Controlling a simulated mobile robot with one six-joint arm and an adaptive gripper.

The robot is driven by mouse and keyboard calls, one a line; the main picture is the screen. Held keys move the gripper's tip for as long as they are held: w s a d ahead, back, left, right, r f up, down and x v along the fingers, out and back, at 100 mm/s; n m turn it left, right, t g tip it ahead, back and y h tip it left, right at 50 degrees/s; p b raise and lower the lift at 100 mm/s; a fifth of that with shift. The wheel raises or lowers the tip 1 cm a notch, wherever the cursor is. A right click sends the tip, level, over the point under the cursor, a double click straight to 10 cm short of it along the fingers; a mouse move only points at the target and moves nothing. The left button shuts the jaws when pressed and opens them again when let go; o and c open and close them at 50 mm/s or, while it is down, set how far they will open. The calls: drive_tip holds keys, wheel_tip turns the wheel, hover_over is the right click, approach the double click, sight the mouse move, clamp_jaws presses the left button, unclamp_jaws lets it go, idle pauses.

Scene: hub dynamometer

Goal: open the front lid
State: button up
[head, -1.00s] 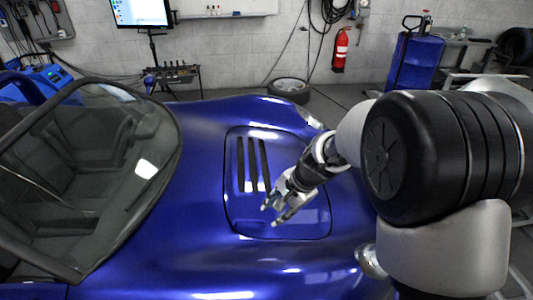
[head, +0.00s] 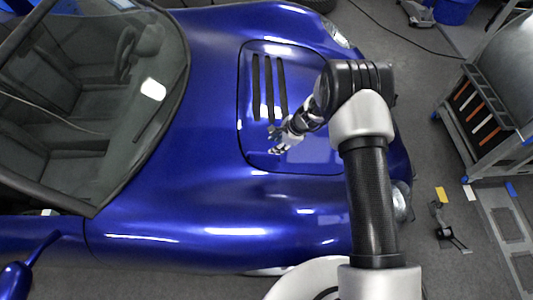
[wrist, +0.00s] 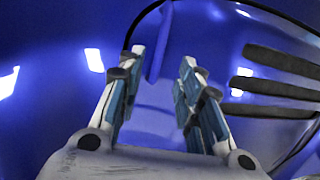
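The front lid (head: 312,160) is a blue rounded panel with dark slots, set in the car's nose. It looks shut, its dark outline seam lying flush with the body. My gripper (head: 272,141) is over the lid, below the slots and toward its left side. In the wrist view my gripper (wrist: 162,56) has its two fingers apart with nothing held between them. A narrow raised blue strip (wrist: 158,45) shows beyond and between the fingertips; it looks like a handle on the lid. I cannot tell whether the fingers touch the lid.
The blue car body (head: 200,215) surrounds the lid, with the windshield (head: 100,100) at left. A grey workbench (head: 500,95) with an orange-and-white striped front stands at right. Open floor (head: 425,120) lies between the car's nose and the bench. My arm crosses the lid's right side.

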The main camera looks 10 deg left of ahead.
sight(265, 153)
drive_tip(key=b+x, duration=0.2)
drive_tip(key=x, duration=0.8)
drive_tip(key=shift+w+a+f+b, duration=0.1)
drive_tip(key=shift+w+f+b, duration=0.1)
drive_tip(key=shift+b, duration=0.2)
drive_tip(key=shift+s, duration=0.1)
drive_tip(key=shift+c, duration=0.6)
clamp_jaws()
